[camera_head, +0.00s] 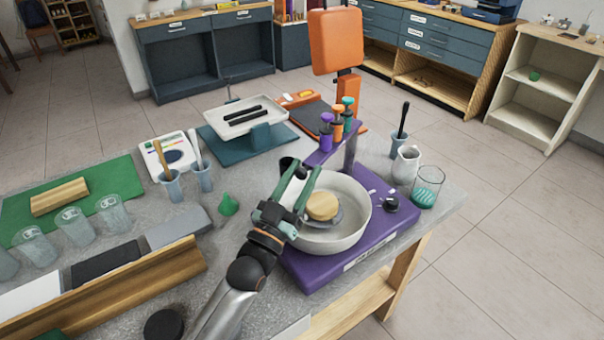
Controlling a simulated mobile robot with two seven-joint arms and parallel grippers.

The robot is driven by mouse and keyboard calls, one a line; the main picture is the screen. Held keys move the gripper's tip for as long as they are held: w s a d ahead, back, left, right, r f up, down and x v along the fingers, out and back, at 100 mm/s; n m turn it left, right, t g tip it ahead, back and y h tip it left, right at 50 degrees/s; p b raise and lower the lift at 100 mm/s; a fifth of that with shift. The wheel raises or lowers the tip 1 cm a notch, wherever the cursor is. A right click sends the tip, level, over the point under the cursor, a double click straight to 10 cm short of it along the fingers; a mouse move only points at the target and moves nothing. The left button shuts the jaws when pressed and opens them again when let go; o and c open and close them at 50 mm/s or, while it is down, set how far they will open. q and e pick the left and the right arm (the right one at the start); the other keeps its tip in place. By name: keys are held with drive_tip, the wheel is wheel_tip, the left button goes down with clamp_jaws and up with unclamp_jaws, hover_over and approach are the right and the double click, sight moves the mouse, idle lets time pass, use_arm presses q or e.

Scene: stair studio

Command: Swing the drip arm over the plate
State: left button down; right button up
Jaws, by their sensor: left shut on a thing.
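The drip arm (325,153) is a purple bar on a post at the back of a purple machine (350,255). It points left, behind the white bowl, and its free end is at my left gripper (302,169). The gripper's green fingers are shut on that end, which they partly hide. The plate seems to be the small grey disc (338,217) inside the white bowl (360,226), with a round tan piece (321,199) on it. The drip arm lies behind the plate, not above it. My right gripper is not in view.
Purple, orange and green-topped plungers (337,128) stand by the post. A white jug (406,165) and a glass (428,187) are right of the machine. A green funnel (228,205), cups with tools (171,185) and a wooden rail (130,285) are to the left.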

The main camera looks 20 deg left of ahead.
use_arm(q)
drive_tip(key=shift+s+d, duration=0.15)
drive_tip(key=shift+d, duration=0.25)
drive_tip(key=d, duration=0.1)
drive_tip(key=d+p, duration=0.1)
drive_tip(key=shift+s+d, duration=0.3)
drive_tip(key=shift+d, duration=0.05)
drive_tip(key=c, duration=0.8)
unclamp_jaws()
drive_tip(key=shift+c, duration=0.2)
drive_tip(key=shift+o, duration=1.1)
drive_tip(key=shift+d, duration=0.1)
drive_tip(key=shift+f, duration=0.1)
drive_tip(key=b+v, duration=0.1)
drive_tip(key=v, duration=1.1)
drive_tip(key=shift+s+b, duration=0.15)
drive_tip(key=shift+b, duration=0.2)
